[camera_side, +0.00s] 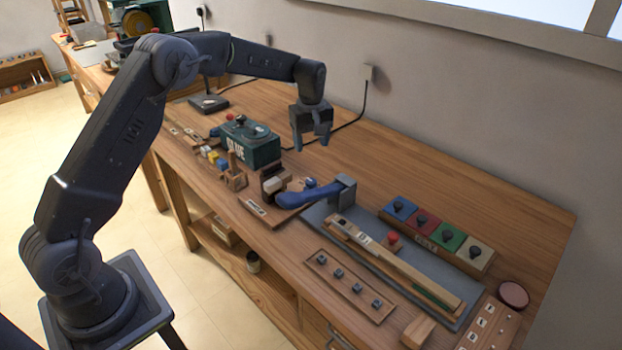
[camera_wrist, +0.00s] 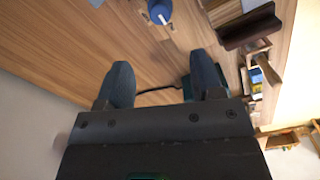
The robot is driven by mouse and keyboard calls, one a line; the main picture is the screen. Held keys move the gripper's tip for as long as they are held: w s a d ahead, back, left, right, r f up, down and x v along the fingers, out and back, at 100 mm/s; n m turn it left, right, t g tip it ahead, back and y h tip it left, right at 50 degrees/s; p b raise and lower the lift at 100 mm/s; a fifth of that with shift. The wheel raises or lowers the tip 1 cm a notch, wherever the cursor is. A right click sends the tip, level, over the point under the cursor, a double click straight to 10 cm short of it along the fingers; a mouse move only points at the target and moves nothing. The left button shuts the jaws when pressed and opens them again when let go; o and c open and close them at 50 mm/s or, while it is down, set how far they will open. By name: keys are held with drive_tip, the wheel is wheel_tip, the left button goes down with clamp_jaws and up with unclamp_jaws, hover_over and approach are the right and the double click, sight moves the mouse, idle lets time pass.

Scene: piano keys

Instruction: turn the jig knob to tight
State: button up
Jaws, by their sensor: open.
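A blue round knob with a white pointer line (camera_wrist: 158,11) shows at the top edge of the wrist view, with small pale marks on the wood beside it. It is partly cut off, and its labels are too small to read. In the side view a small blue knob (camera_side: 310,183) sits behind the blue handle, beside the dark wooden jig block (camera_side: 270,172). My gripper (camera_side: 312,141) is open and empty, high above the bench and behind the knob. Its two spread fingers also show in the wrist view (camera_wrist: 162,82), apart from the knob.
A green glue box (camera_side: 250,147) stands left of the jig. A blue-handled tool (camera_side: 308,196) lies in front of the knob. A row of coloured blocks with black knobs (camera_side: 437,236) is at the right. Bare bench lies behind the knob.

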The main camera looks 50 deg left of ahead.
sight(311, 181)
wheel_tip(311, 181, down, 12)
drive_tip(key=shift+f, duration=0.1)
drive_tip(key=shift+c, duration=0.2)
drive_tip(key=c, duration=0.9)
drive_tip(key=shift+m, duration=0.4)
drive_tip(key=m, duration=1.2)
drive_tip(key=shift+m, duration=0.3)
